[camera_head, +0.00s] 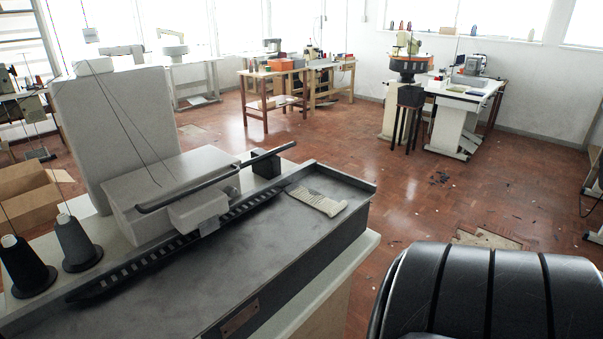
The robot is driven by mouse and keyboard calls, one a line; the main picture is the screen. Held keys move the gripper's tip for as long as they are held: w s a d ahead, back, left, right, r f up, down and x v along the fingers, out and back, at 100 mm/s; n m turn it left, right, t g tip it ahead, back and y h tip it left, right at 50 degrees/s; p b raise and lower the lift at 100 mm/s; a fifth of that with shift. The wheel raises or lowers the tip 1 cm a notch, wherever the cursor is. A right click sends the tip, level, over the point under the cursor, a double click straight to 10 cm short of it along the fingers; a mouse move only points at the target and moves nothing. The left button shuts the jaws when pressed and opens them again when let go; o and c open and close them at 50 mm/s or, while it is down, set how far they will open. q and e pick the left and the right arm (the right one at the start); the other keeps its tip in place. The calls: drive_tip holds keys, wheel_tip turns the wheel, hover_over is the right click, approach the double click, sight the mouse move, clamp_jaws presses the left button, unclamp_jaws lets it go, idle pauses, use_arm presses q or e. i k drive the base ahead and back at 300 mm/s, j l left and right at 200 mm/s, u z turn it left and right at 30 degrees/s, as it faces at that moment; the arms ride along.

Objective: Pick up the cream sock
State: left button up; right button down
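The cream sock (317,201) lies flat on the grey metal bed of the knitting machine (230,260), near the bed's far right end. It has ribbed bands at its left part and a plain end at the right, close to the raised edge. Nothing touches it from above. Neither of my grippers shows in the head view.
A black handle bar (215,178) runs above the machine, left of the sock. Dark thread cones (76,244) stand at the left. A black padded seat-like shape (490,295) fills the lower right. Open wooden floor (400,200) lies beyond the machine.

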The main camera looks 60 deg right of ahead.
sight(315, 198)
drive_tip(key=l+u, duration=0.1)
drive_tip(key=l, duration=0.4)
drive_tip(key=k+l, duration=0.15)
drive_tip(key=l, duration=0.4)
drive_tip(key=l+u, duration=0.15)
drive_tip(key=l, duration=0.35)
drive_tip(key=k+l+u, duration=0.1)
drive_tip(key=l, duration=0.4)
drive_tip(key=k, duration=0.05)
